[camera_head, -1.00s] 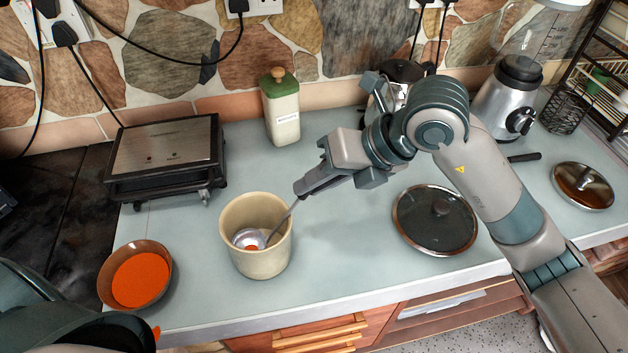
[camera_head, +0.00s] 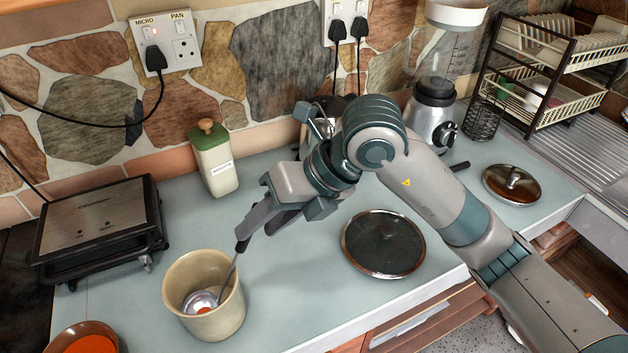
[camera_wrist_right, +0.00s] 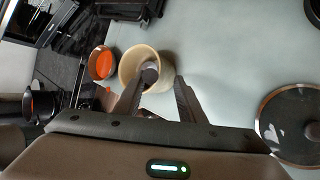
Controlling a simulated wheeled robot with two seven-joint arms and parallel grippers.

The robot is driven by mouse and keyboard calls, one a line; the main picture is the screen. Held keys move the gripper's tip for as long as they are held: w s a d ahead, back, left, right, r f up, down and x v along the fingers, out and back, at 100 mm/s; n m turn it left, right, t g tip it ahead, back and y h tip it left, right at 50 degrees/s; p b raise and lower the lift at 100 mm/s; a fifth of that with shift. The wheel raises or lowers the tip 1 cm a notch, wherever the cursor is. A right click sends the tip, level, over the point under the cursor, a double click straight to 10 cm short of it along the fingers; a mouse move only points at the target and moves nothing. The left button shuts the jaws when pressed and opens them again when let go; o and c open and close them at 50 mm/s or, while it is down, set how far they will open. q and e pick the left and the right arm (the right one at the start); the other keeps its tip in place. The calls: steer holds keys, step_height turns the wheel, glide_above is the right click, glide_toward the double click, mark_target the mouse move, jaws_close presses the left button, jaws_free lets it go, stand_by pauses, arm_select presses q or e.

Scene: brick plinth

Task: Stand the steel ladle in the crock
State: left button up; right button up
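The steel ladle (camera_head: 202,301) stands tilted in the cream crock (camera_head: 180,275), its bowl inside low down and its thin handle rising over the right rim. A little orange shows in the ladle's bowl. My right gripper (camera_head: 254,236) is at the handle's upper end, above and right of the crock. In the right wrist view its two fingers (camera_wrist_right: 156,108) are apart, with the crock (camera_wrist_right: 131,69) just beyond them and the ladle's bowl (camera_wrist_right: 150,74) inside it. Contact between a finger and the handle cannot be made out. My left gripper is not in view.
A brown bowl of orange contents (camera_head: 84,340) stands left of the crock. A black-and-steel grill (camera_head: 100,225) and a green-lidded canister (camera_head: 214,160) stand behind. A glass lid (camera_head: 383,244) lies right of the crock. The counter between lid and crock is clear.

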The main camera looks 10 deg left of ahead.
arm_select(q)
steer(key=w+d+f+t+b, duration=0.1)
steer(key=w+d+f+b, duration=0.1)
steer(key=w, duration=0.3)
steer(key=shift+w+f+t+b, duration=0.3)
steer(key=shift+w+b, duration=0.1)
steer(key=shift+b, duration=0.45)
arm_select(e)
steer(key=v, duration=1.5)
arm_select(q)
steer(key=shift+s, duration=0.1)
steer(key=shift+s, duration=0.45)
